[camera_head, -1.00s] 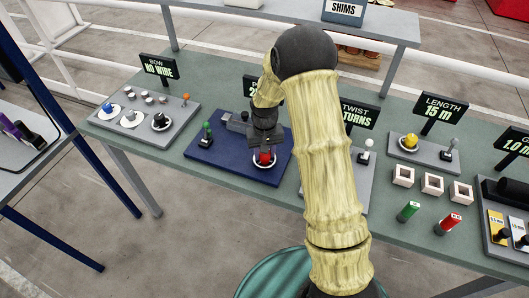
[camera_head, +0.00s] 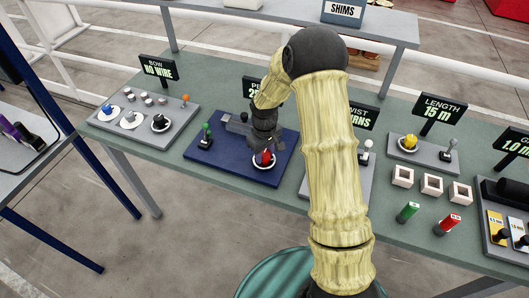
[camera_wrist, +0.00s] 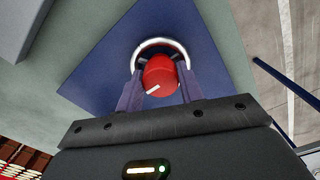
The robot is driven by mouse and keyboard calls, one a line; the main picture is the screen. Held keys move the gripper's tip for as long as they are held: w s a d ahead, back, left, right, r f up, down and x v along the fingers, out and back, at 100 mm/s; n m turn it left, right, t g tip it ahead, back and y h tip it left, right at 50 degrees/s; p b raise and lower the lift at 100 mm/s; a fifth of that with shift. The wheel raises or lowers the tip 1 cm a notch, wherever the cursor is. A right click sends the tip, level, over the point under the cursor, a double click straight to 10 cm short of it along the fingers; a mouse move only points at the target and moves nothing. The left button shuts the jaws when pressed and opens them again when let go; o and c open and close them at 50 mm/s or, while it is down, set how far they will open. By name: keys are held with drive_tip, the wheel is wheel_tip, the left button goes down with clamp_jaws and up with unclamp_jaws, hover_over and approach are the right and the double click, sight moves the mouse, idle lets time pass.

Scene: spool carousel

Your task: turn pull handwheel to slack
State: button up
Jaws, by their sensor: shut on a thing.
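The pull handwheel is a red knob (camera_head: 265,159) with a pale ring around its base, on a dark blue panel (camera_head: 225,160). In the wrist view the red knob (camera_wrist: 160,72) shows a short white pointer line on its near side, slanting to the lower left. My gripper (camera_wrist: 160,86) is shut on the knob, with one finger on each side. In the head view my gripper (camera_head: 264,148) stands above the knob and covers part of it. The sign (camera_head: 249,88) behind the panel is mostly hidden by my arm.
A green-topped lever (camera_head: 206,136) stands left on the blue panel, near a grey block (camera_head: 236,123). The bow panel (camera_head: 145,118) is to the left. The twist panel (camera_head: 364,175) is close on the right, partly hidden by my arm.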

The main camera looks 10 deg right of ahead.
sight(265, 153)
drive_tip(key=shift+w+r, duration=0.15)
drive_tip(key=o, duration=1)
wheel_tip(265, 153, up, 17)
drive_tip(key=shift+r+b, duration=0.1)
drive_tip(key=shift+b, duration=1.1)
drive_tip(key=shift+s, duration=0.2)
drive_tip(key=s+d+f+m+t, duration=0.1)
drive_tip(key=s+m, duration=0.1)
drive_tip(key=s, duration=0.4)
drive_tip(key=s+d+f+m, duration=0.1)
drive_tip(key=s+f+m, duration=0.1)
drive_tip(key=s, duration=0.5)
drive_tip(key=s+d+f+m+t, duration=0.1)
drive_tip(key=s+f+m, duration=0.1)
drive_tip(key=s, duration=0.5)
drive_tip(key=shift+s+d+m+t, duration=0.1)
drive_tip(key=shift+d+m+t, duration=0.2)
drive_tip(key=shift+d, duration=0.1)
